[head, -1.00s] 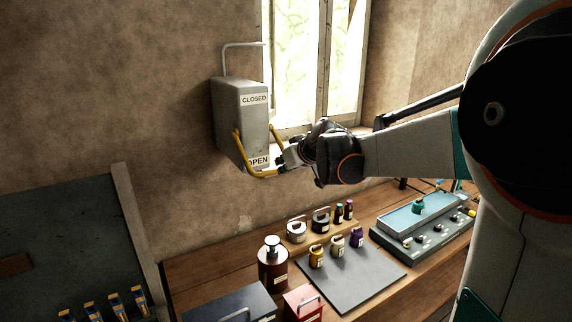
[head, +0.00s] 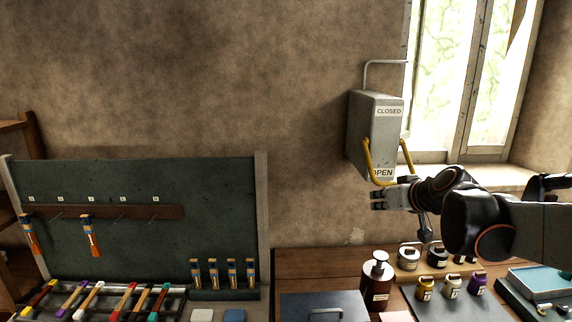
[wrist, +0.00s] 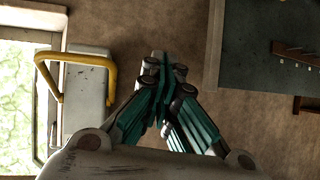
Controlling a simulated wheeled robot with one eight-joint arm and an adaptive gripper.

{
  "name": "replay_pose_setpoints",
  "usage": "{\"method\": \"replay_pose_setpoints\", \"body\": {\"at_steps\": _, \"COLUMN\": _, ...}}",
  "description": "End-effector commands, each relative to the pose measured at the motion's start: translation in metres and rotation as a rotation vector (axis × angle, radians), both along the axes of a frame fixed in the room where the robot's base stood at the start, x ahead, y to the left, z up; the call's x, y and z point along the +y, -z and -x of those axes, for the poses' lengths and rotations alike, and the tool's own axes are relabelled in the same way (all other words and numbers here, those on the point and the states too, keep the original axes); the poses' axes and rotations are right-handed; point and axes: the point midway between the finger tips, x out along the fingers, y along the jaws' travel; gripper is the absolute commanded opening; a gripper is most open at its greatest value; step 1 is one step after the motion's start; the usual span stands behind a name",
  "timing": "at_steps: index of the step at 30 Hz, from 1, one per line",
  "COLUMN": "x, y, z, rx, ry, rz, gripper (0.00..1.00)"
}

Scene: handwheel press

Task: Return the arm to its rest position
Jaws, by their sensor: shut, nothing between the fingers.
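My gripper (head: 378,200) is just below the yellow lever handle (head: 381,181) of a grey wall box (head: 366,110) in the head view. Its fingers are shut with nothing between them, as the wrist view (wrist: 161,62) also shows. The handle hangs down by the OPEN label, with the CLOSED label above it. In the wrist view the yellow handle (wrist: 78,58) is at the left, apart from the fingers. My arm reaches in from the right edge of the head view.
Below my arm is a wooden workbench (head: 300,266) with a brown pump bottle (head: 377,283) and several small jars. A dark tool board (head: 130,180) stands at the left. A window (head: 470,75) is at the right. The wall between board and box is bare.

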Motion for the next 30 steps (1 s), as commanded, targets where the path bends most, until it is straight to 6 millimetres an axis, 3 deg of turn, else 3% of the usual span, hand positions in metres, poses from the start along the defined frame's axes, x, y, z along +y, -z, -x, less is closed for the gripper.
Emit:
{"method": "replay_pose_setpoints", "body": {"at_steps": 1, "x": 0.021, "y": 0.027, "z": 0.008, "rx": -0.013, "ry": -0.033, "rz": -0.023, "gripper": 0.00}}
{"method": "replay_pose_setpoints", "body": {"at_steps": 6, "x": 0.076, "y": 0.065, "z": 0.035, "rx": -0.047, "ry": -0.121, "rz": -0.089, "gripper": 0.00}}
{"method": "replay_pose_setpoints", "body": {"at_steps": 13, "x": 0.121, "y": 0.117, "z": 0.087, "rx": -0.013, "ry": -0.185, "rz": -0.126, "gripper": 0.00}}
{"method": "replay_pose_setpoints", "body": {"at_steps": 20, "x": 0.117, "y": 0.182, "z": 0.161, "rx": 0.152, "ry": -0.127, "rz": -0.057, "gripper": 0.00}}
{"method": "replay_pose_setpoints", "body": {"at_steps": 27, "x": 0.086, "y": 0.266, "z": 0.246, "rx": 0.322, "ry": 0.019, "rz": 0.052, "gripper": 0.00}}
{"method": "replay_pose_setpoints", "body": {"at_steps": 30, "x": 0.071, "y": 0.292, "z": 0.272, "rx": 0.364, "ry": 0.083, "rz": 0.094, "gripper": 0.00}}
